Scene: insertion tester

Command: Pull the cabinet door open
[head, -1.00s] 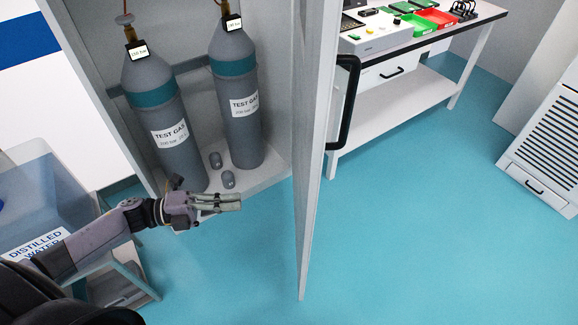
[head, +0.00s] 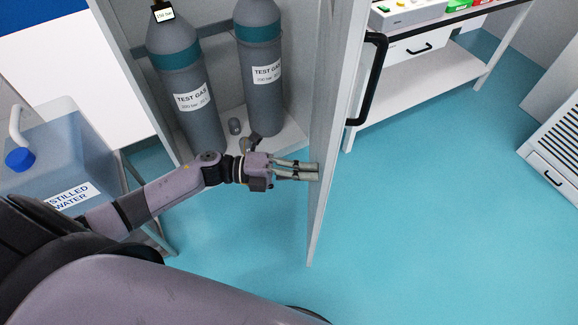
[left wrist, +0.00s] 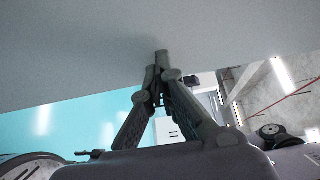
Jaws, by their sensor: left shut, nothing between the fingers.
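The cabinet door (head: 333,140) stands swung out from the cabinet in the head view, its edge toward me. Its black handle (head: 371,80) is on the right-hand face, away from my left gripper. My left gripper (head: 316,171) is shut and empty, with its fingertips at the door's inner face; whether they touch it I cannot tell. In the left wrist view the shut fingertips (left wrist: 162,56) point at a wide grey surface, the door (left wrist: 100,45). My right gripper is not in view.
Two grey gas cylinders (head: 185,95) (head: 260,75) stand inside the cabinet. A distilled water container (head: 60,160) sits on a stand at the left. A white workbench (head: 425,85) is behind the door. The blue floor (head: 440,200) right of the door is clear.

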